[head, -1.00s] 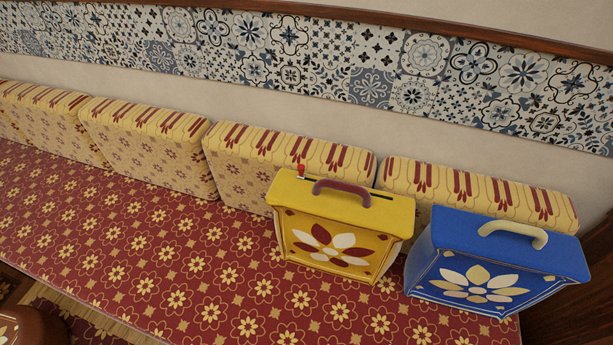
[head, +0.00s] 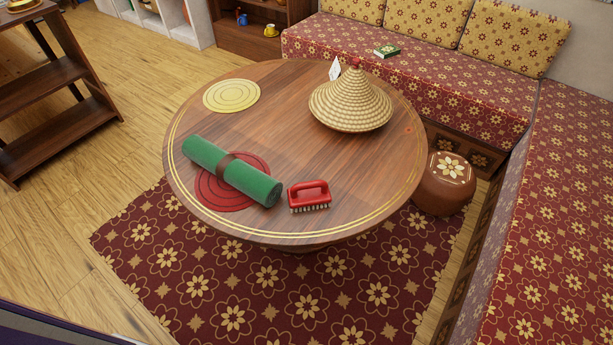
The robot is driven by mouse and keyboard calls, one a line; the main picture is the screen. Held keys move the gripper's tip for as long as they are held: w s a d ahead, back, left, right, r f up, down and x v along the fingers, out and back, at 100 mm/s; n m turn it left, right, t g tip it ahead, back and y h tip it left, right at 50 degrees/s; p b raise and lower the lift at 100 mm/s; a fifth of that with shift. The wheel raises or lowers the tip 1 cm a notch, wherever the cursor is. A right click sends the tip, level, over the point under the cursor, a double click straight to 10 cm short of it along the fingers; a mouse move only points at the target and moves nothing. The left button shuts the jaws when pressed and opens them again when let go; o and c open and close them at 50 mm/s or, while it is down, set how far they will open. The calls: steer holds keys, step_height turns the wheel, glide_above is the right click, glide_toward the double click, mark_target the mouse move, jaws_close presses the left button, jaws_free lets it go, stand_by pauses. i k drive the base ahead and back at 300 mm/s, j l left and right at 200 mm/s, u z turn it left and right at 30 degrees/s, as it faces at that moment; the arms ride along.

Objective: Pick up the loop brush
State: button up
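The loop brush (head: 309,196) is red, with a loop handle on top and pale bristles below. It stands bristles down near the front edge of the round wooden table (head: 270,110), in the head view. It is just right of a rolled green mat (head: 232,170) that lies across a dark red round mat (head: 212,197). My gripper is not in view.
A woven cone-shaped cover (head: 351,100) stands at the table's back right, with a white card behind it. A yellow round mat (head: 231,95) lies at the back left. A brown stool (head: 444,184) and patterned benches (head: 545,215) stand right. Wooden shelves (head: 60,90) stand left.

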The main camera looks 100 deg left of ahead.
mark_target(308, 193)
steer(key=u, duration=2.25)
steer(key=i+u, duration=0.1)
steer(key=u, duration=0.15)
